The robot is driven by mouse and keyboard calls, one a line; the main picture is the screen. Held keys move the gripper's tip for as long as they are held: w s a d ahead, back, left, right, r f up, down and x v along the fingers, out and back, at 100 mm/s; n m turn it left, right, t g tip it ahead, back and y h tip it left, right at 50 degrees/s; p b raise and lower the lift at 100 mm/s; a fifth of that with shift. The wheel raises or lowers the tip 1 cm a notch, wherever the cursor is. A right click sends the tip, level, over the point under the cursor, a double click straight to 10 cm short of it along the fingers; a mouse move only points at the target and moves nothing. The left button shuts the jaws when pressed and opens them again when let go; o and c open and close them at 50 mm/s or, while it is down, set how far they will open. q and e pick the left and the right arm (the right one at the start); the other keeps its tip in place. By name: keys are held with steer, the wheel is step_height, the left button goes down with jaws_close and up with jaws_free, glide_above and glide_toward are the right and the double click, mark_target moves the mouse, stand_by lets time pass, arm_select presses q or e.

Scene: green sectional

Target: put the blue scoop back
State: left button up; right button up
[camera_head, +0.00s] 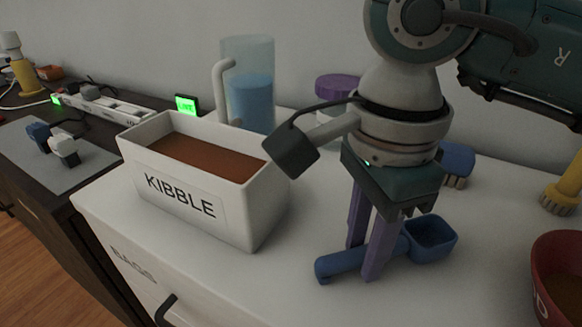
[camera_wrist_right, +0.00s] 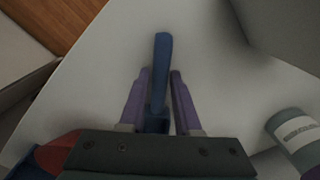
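The blue scoop (camera_head: 432,238) lies on the white countertop, its handle pointing left and its cup to the right. My right gripper (camera_head: 366,262) points down over it, with one purple finger on each side of the handle. In the right wrist view the handle (camera_wrist_right: 162,60) runs between the two fingertips (camera_wrist_right: 160,75), with what look like narrow gaps, so the gripper looks open around it. The white bin labelled KIBBLE (camera_head: 250,216), filled with brown kibble, stands left of the scoop. My left gripper is not in view.
A clear container with blue contents (camera_head: 249,100) and a purple-lidded jar (camera_head: 336,88) stand behind. A blue brush (camera_head: 457,160) and a yellow one (camera_head: 562,195) are at the back right. A red bowl (camera_head: 560,270) stands at the right edge. The front counter is clear.

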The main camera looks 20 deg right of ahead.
mark_target(363, 250)
steer(key=o, duration=0.3)
steer(key=shift+r+p, duration=0.35)
step_height(363, 250, up, 12)
steer(key=p, duration=0.1)
steer(key=shift+f, duration=0.15)
